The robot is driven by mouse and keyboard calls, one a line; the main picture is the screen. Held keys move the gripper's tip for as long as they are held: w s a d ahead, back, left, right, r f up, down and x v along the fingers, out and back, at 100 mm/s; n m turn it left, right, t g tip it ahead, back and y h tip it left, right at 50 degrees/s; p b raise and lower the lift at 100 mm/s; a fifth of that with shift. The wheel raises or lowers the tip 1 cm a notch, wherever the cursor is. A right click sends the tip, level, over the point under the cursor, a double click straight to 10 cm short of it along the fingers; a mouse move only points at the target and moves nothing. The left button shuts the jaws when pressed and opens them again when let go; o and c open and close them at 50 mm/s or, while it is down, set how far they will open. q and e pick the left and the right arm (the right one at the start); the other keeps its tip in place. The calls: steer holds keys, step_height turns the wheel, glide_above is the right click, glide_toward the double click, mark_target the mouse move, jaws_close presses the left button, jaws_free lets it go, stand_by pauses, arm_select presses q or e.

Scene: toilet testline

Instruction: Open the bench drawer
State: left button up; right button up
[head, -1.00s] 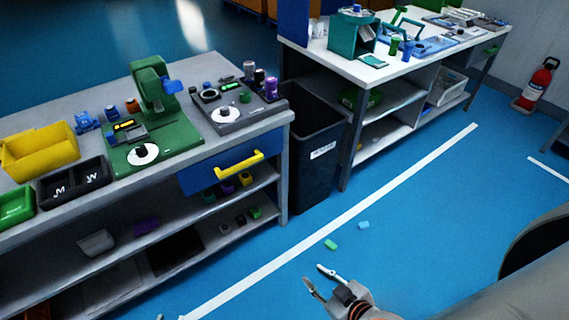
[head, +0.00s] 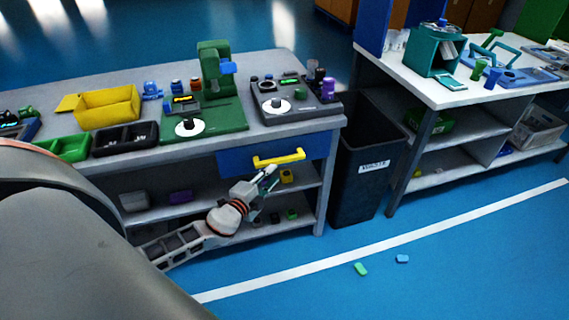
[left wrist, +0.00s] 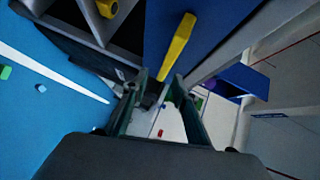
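The bench drawer has a blue front (head: 235,162) under the right part of the grey bench top, and it looks closed. Its yellow bar handle (head: 279,159) runs across the front and also shows in the left wrist view (left wrist: 177,46). My left gripper (head: 264,190) is just below and in front of the handle in the head view. In the left wrist view the fingers (left wrist: 161,82) are apart with nothing gripped, and the handle lies beyond the fingertips. The handle is not between the fingers. My right gripper is not in view.
A dark waste bin (head: 362,165) stands right of the bench. Shelves under the drawer hold small parts, including a yellow one (head: 287,176). A green block (head: 361,269) and a blue block (head: 402,259) lie on the blue floor. The floor in front is otherwise clear.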

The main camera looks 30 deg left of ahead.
mark_target(281, 159)
arm_select(q)
steer(key=shift+m, duration=0.3)
steer(key=shift+w+a+f+b, duration=0.15)
steer(key=shift+w+a, duration=0.1)
steer(key=shift+w, duration=1.2)
steer(key=shift+w+a+r+b, duration=0.1)
steer(key=shift+w+a, duration=0.15)
steer(key=shift+w, duration=1.2)
steer(key=shift+w+a+f+b, duration=0.15)
steer(key=shift+w+a, duration=0.1)
steer(key=shift+w, duration=1.2)
jaws_close()
